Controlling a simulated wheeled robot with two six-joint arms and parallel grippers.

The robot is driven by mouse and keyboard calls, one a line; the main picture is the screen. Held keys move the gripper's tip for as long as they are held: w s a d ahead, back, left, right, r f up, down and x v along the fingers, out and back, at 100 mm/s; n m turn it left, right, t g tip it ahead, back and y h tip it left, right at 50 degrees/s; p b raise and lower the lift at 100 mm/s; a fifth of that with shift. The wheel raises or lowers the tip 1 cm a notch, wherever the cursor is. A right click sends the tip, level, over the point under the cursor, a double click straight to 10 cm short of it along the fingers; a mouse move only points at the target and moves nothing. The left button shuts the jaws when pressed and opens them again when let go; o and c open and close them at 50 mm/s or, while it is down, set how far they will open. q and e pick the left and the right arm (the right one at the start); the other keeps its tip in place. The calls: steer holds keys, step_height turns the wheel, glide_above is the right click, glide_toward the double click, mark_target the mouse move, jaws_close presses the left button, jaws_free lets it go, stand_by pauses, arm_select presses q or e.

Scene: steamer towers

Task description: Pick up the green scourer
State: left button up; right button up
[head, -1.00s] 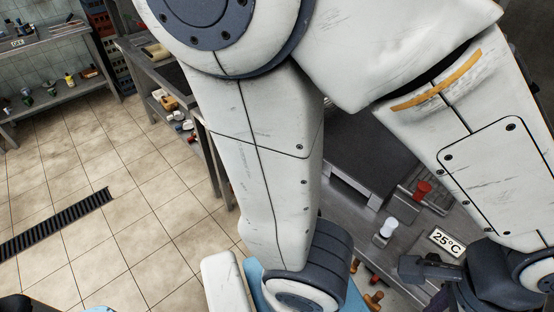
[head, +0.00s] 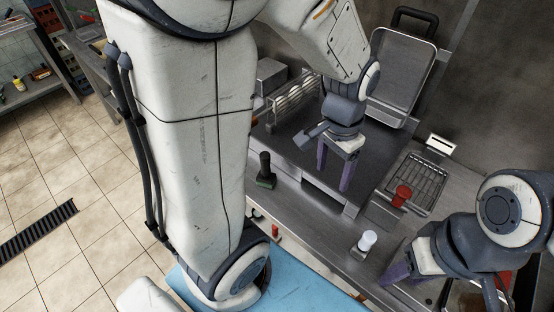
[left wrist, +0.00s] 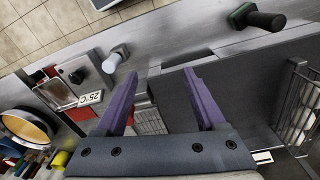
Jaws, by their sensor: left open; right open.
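The green scourer (head: 265,178) is a small green block with an upright black handle. It stands at the near left edge of the dark griddle, just right of my big arm link. The left wrist view also shows the scourer (left wrist: 240,17) at the top right, away from the fingers. My left gripper (head: 334,178) is open and empty, its purple fingers pointing down over the griddle, to the right of the scourer. Its fingers (left wrist: 160,85) are spread apart in the left wrist view. My right gripper (head: 400,278) is open at the lower right, far from the scourer.
A tiled floor (head: 60,170) is at the left.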

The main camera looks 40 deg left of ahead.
mark_target(264, 153)
arm_select(q)
steer(key=w+a+f+n, duration=0.1)
steer(key=a+f, duration=0.1)
steer(key=a, duration=0.4)
steer(key=w+a+f+n, duration=0.1)
steer(key=a+f, duration=0.2)
steer(key=a, duration=0.4)
steer(key=w+a+f+n+b, duration=0.1)
steer(key=a+f, duration=0.1)
steer(key=a, duration=0.5)
steer(key=shift+w+a+f+n, duration=0.2)
steer(key=shift+a+f+n, duration=0.1)
steer(key=shift+n, duration=0.1)
steer(key=f, duration=0.2)
steer(key=a+f, duration=0.1)
steer(key=f, duration=0.2)
steer(key=shift+s, duration=0.2)
steer(key=f, duration=0.1)
steer(key=f+p, duration=0.1)
steer(key=f, duration=0.2)
steer(key=shift+s+d+f, duration=0.15)
steer(key=shift+d+f, duration=0.1)
steer(key=shift+f+p, duration=0.3)
steer(key=shift+f, duration=0.4)
jaws_close()
